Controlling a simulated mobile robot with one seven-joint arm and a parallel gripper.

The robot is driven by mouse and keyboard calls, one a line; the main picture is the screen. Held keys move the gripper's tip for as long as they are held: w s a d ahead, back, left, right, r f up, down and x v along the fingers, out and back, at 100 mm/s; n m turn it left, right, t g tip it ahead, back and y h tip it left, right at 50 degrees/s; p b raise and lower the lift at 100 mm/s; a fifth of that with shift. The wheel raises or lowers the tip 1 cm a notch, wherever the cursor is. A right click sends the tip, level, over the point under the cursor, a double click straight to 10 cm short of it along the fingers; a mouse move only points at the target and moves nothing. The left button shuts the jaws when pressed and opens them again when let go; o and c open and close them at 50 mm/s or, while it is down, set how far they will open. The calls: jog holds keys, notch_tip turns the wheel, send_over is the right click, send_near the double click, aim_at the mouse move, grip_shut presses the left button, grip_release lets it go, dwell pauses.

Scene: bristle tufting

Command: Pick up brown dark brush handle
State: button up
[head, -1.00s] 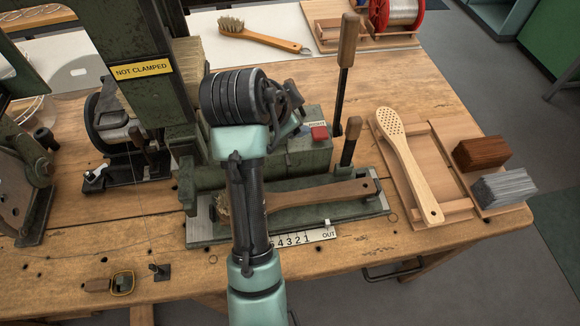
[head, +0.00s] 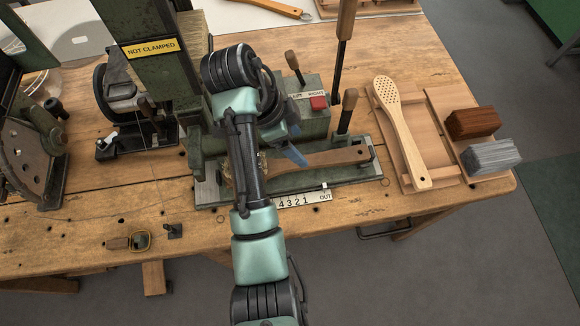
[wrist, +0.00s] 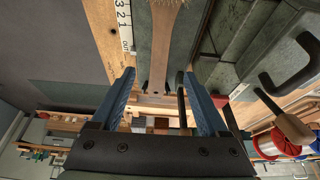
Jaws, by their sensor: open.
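The brown dark brush handle (head: 325,158) lies across the low green metal fixture (head: 365,171), its bristle end at the left partly hidden behind my arm. In the wrist view the handle (wrist: 164,42) runs down from the top, with pale bristles at its upper end. My gripper (head: 293,153) is over the handle's left-middle part in the head view; one blue finger shows there. In the wrist view my gripper's two blue fingers (wrist: 160,80) are spread wide, one to each side of the handle's line, with nothing held. The exact gap to the handle cannot be told.
A black lever with a wooden knob (head: 347,112) stands just behind the handle, and a taller lever (head: 341,55) behind that. A pale perforated brush handle (head: 400,130) lies in a wooden tray (head: 432,165) at right, beside brown (head: 472,123) and grey (head: 492,157) bristle blocks.

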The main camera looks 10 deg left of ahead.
aim_at(311, 160)
jog(key=x, duration=0.7)
jog(key=shift+f, duration=0.25)
grip_shut()
